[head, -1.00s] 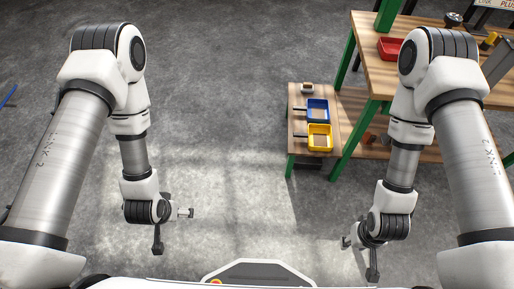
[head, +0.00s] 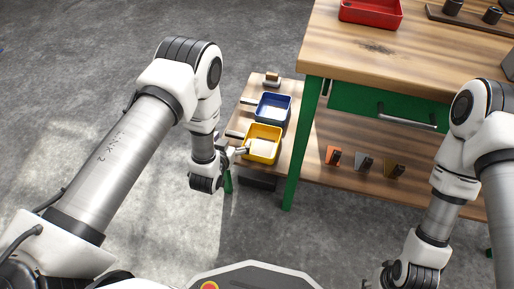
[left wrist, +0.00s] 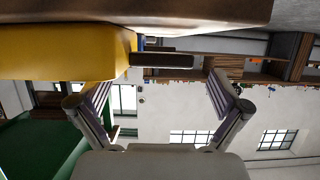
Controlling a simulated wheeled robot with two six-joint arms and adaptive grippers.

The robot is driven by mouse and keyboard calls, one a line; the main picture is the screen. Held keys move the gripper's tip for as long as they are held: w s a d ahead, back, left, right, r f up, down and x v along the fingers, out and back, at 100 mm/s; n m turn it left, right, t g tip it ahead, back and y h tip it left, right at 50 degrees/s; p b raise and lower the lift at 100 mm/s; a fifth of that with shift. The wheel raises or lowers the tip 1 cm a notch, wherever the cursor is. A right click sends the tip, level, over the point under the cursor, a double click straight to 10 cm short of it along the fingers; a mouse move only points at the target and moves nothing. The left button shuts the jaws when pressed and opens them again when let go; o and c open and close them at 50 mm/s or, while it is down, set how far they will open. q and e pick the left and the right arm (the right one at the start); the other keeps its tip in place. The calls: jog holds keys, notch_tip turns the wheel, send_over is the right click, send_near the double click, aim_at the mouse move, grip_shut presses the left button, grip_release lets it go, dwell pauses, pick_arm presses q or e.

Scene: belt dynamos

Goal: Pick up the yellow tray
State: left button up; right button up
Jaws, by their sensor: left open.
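The yellow tray (head: 262,156) sits on the low wooden stand beside the green-legged workbench, with a short dark handle (head: 235,134) on its left side. My left gripper (head: 241,151) is open and empty at the tray's near left corner. In the left wrist view the yellow tray (left wrist: 70,55) fills the upper left, and its dark handle (left wrist: 162,61) shows beyond the gap between the open fingers (left wrist: 160,95). I cannot tell whether a finger touches the tray. My right gripper is mostly cut off at the bottom of the head view, so its jaws do not show.
A blue tray (head: 273,108) with its own handle stands just behind the yellow one, and a small brush-like block (head: 271,79) behind that. The workbench (head: 400,60) with a red tray (head: 371,12) rises close on the right. Open floor lies to the left.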

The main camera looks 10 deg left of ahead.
pick_arm(q)
jog(key=x, duration=0.2)
jog(key=shift+w+f, duration=0.15)
jog(key=shift+f, duration=0.15)
jog(key=shift+r, duration=0.15)
jog(key=c, duration=1.2)
jog(key=shift+r, duration=0.1)
